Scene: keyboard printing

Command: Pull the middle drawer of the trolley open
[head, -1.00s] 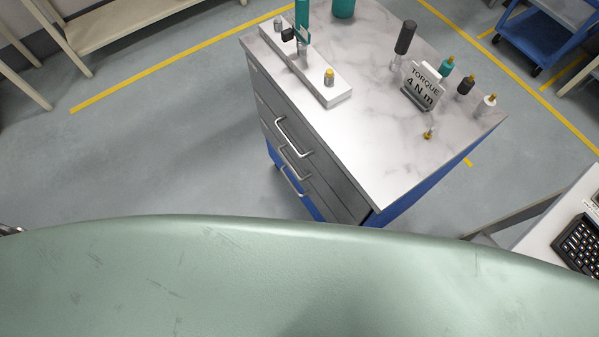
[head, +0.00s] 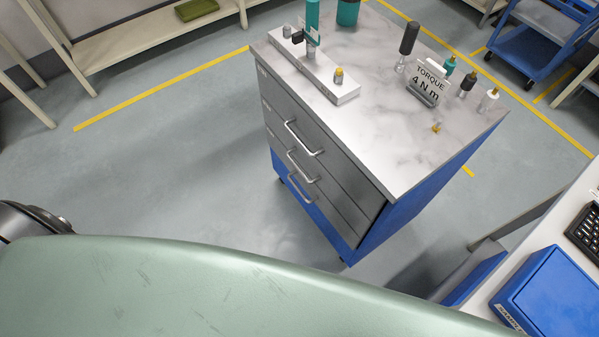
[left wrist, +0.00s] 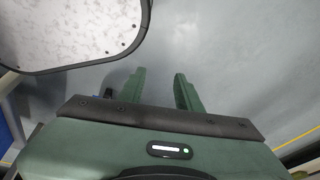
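The trolley (head: 400,222) is a blue cabinet with grey drawer fronts and a marble-look top. Three drawers with silver bar handles face left, and all look shut. The middle drawer's handle (head: 302,168) is between the top handle (head: 304,138) and the bottom handle (head: 299,189). In the left wrist view my left gripper (left wrist: 158,82) has its two green fingers apart with nothing between them, above grey floor. My right gripper is in no view.
On the trolley top are a torque sign (head: 428,82), a white strip with fittings (head: 312,70) and several small bottles. A blue box (head: 550,292) lies on a white table at the right. Floor left of the trolley is clear. A shelf bench (head: 150,40) stands behind.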

